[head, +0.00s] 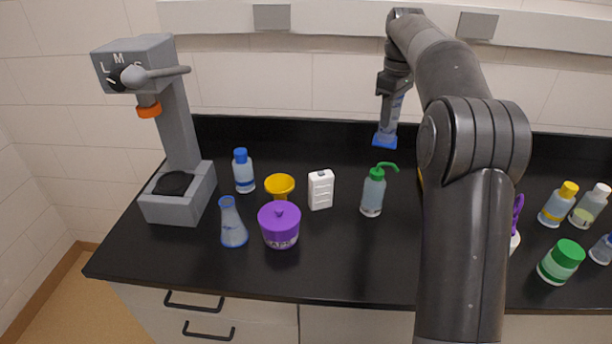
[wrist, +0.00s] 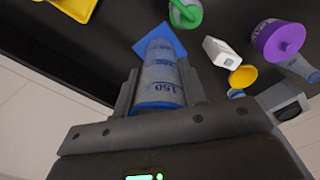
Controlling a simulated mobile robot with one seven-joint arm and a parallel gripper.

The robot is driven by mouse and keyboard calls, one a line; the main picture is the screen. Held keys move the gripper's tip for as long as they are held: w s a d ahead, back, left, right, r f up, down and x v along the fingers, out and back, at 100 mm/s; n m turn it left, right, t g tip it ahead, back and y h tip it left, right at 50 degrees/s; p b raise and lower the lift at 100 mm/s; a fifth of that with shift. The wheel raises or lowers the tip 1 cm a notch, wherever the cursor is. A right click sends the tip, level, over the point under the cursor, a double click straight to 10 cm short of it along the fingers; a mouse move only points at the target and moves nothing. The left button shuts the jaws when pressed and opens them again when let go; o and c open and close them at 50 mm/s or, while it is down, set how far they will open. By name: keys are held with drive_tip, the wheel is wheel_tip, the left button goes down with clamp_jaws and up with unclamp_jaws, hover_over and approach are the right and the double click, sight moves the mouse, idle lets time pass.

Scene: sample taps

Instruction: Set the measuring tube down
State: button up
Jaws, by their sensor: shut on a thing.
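The measuring tube (head: 389,125) is a clear bluish cylinder with a blue square foot, at the back of the black bench in the head view. My gripper (head: 394,88) is shut on its upper part. The tube hangs roughly upright with its foot downward. In the wrist view the measuring tube (wrist: 160,75) lies between the two fingers of my gripper (wrist: 158,95), with printed marks showing.
A green-capped wash bottle (head: 373,192) stands in front of the tube. A white box (head: 321,190), yellow funnel-like item (head: 279,186), purple jar (head: 279,225), flask (head: 232,225) and blue-capped bottle (head: 243,172) stand left. A grey tap machine (head: 178,130) is far left. Several bottles stand right.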

drive_tip(key=w+a+f+n, duration=0.25)
drive_tip(key=w+a, duration=0.25)
drive_tip(key=a, duration=0.5)
drive_tip(key=shift+w+a+f, duration=0.55)
drive_tip(key=shift+a+f, duration=1.4)
drive_tip(key=shift+f, duration=0.8)
drive_tip(key=shift+w+a+f, duration=0.6)
drive_tip(key=shift+a+f, duration=1.35)
drive_tip(key=shift+f, duration=0.8)
drive_tip(key=shift+w+a+f, duration=0.55)
drive_tip(key=shift+a+f, duration=1.4)
drive_tip(key=shift+f, duration=0.8)
drive_tip(key=shift+f, duration=0.1)
drive_tip(key=o, duration=1)
drive_tip(key=shift+c, duration=0.2)
